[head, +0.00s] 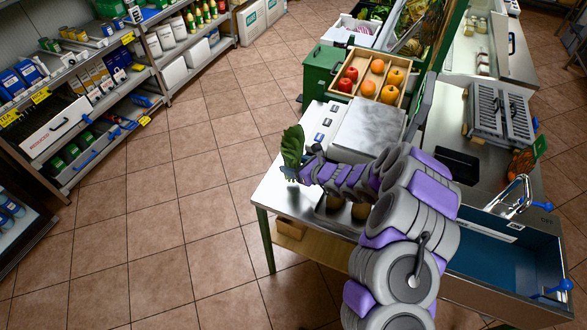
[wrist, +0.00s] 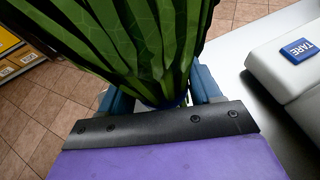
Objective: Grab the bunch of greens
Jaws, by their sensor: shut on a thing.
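The bunch of greens (head: 293,148) is a dark green leafy bundle at the left edge of the metal counter in the head view. In the wrist view the greens (wrist: 150,40) fill the upper middle, with their stems between the two blue fingers. My gripper (head: 297,173) is shut on the lower end of the bunch, and it also shows in the wrist view (wrist: 165,98). The leaves point up and away from my gripper. The fingertips are partly hidden by the leaves and the dark wrist plate.
A scale (head: 367,128) stands on the counter beside my arm, its blue TARE button (wrist: 299,50) close in the wrist view. A divided wooden box (head: 379,56) of fruit is behind it. A sink (head: 510,262) is at right. Stocked shelves (head: 75,90) line the left, with clear tiled floor between.

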